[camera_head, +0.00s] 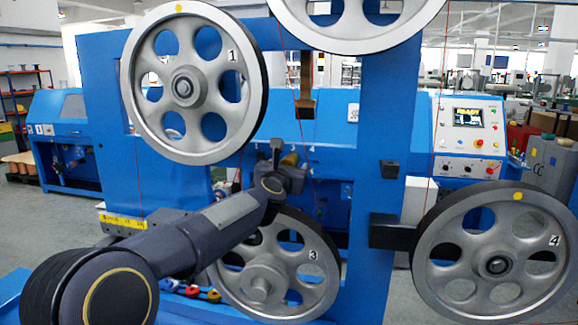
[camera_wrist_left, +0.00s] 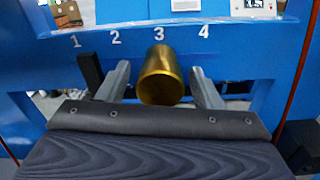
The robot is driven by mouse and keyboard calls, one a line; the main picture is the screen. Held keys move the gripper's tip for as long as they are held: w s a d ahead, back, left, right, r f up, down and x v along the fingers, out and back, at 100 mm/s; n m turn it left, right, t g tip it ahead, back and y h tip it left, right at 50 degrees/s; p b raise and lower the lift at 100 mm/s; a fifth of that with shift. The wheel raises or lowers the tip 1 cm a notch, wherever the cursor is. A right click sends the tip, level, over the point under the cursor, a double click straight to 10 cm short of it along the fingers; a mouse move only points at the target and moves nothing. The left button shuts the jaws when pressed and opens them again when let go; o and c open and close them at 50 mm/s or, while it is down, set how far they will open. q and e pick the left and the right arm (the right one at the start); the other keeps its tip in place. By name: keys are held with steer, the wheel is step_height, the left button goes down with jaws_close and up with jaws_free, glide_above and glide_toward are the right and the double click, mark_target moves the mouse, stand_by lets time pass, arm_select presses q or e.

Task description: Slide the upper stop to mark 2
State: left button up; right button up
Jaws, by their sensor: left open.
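A brass cylinder, which looks like the stop, shows in the left wrist view (camera_wrist_left: 161,82) below the white mark 3 on the blue frame (camera_wrist_left: 240,38). Marks 1 to 4 run left to right there. My left gripper (camera_wrist_left: 160,84) is open, one finger on each side of the cylinder, with small gaps visible. In the head view the left gripper (camera_head: 281,163) is beside the brass cylinder (camera_head: 290,159), partly hidden, in the opening of the frame above pulley 3 (camera_head: 318,285). My right gripper is not in view.
A dark block (camera_wrist_left: 90,73) stands just left of the left finger. Pulley 1 (camera_head: 147,108) is up and left of the gripper, and pulley 4 (camera_head: 430,253) is at the right. Thin red wires (camera_head: 302,120) run down near the gripper.

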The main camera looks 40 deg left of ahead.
arm_select(q)
steer(key=v, duration=0.6)
steer(key=shift+s+d, duration=0.15)
steer(key=shift+s, duration=0.1)
